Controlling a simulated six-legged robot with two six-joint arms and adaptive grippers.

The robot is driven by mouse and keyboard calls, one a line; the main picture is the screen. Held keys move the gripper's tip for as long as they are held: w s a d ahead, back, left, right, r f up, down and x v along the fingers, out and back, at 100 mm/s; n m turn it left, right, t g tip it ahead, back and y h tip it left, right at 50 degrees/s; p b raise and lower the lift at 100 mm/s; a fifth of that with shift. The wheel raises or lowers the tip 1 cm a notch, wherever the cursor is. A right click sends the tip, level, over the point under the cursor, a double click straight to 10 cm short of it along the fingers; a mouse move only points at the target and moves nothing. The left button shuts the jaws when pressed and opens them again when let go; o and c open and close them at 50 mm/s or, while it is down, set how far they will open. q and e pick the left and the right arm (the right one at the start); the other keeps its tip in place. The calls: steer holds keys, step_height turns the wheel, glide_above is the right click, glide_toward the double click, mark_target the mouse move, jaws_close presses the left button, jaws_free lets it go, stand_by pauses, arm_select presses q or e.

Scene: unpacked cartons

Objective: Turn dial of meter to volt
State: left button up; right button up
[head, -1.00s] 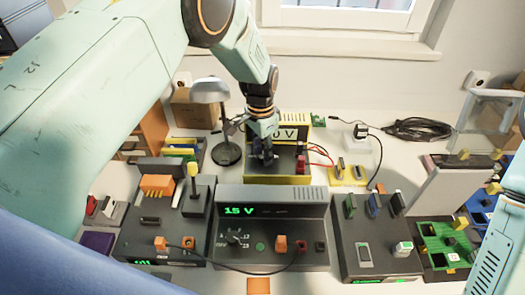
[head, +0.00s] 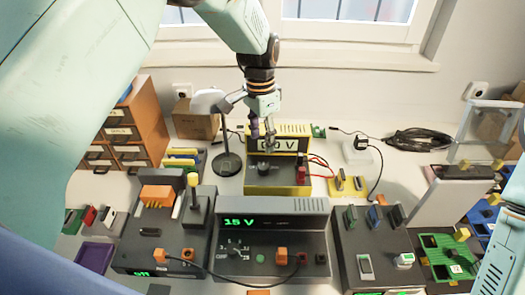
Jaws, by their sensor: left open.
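The yellow meter (head: 304,184) stands at the back middle of the table. Its display (head: 292,145) is partly hidden by my left gripper, and the visible part reads about 0 V. The dark dial (head: 264,168) on its front face is small, so I cannot tell its pointer setting. My left gripper (head: 263,144) is open and empty, pointing down in front of the display just above the dial. It appears apart from the dial. My right arm shows at the right edge, but its gripper is out of view.
A grey power supply (head: 290,207) reading 15 V stands in front of the meter. A lamp (head: 228,165) stands left of it. Red leads (head: 320,162) and a yellow block (head: 348,189) lie to its right. Grey consoles flank the supply, and a green tray (head: 447,252) is at right.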

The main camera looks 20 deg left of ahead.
arm_select(q)
steer(key=shift+r, duration=1.35)
